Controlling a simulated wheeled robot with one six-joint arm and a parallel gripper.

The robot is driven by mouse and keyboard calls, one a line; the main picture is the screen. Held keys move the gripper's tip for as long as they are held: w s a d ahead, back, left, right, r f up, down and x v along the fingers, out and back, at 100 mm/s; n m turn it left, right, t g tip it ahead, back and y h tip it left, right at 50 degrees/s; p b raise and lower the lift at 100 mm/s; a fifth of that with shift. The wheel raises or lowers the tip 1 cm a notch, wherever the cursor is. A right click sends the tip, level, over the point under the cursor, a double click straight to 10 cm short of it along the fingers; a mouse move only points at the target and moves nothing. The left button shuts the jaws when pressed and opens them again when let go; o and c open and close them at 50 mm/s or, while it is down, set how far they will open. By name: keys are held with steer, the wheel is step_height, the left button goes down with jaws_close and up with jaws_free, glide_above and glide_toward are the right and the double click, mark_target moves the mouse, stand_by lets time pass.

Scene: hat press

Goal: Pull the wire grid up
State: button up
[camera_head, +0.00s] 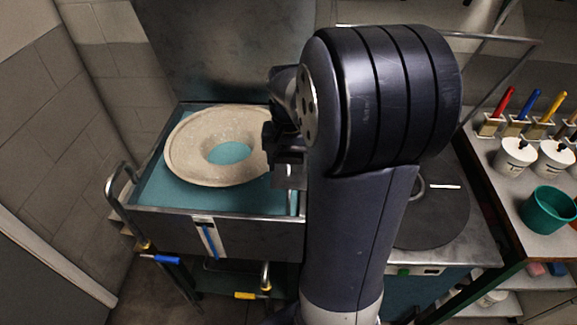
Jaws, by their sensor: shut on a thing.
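My gripper (289,174) is at the left side of my arm, over the right edge of a pale ring-shaped hat piece with a hole in its middle (192,152). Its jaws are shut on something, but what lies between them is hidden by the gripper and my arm. No wire mesh shows clearly. A thin bent metal bar (498,39) runs out from behind my arm at the upper right and slopes down. I cannot tell if it belongs to the wire grid. My arm covers the middle of the view.
The hat piece lies in a teal-lined tray (150,190) on a cart with a tube handle (112,198). A dark round plate (437,220) lies right of my arm. Brushes, white cups (514,154) and a green bucket (548,211) crowd the right bench. A tiled wall stands left.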

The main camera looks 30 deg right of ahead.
step_height(320, 180, up, 10)
steer(key=p, duration=0.5)
steer(key=shift+f+p, duration=0.25)
steer(key=shift+p, duration=0.05)
steer(key=shift+w+r, duration=0.1)
steer(key=shift+r, duration=0.05)
steer(key=shift+d+r, duration=0.1)
steer(key=o, duration=1.4)
step_height(320, 180, up, 11)
steer(key=shift+f+b, duration=0.2)
steer(key=shift+b, duration=0.1)
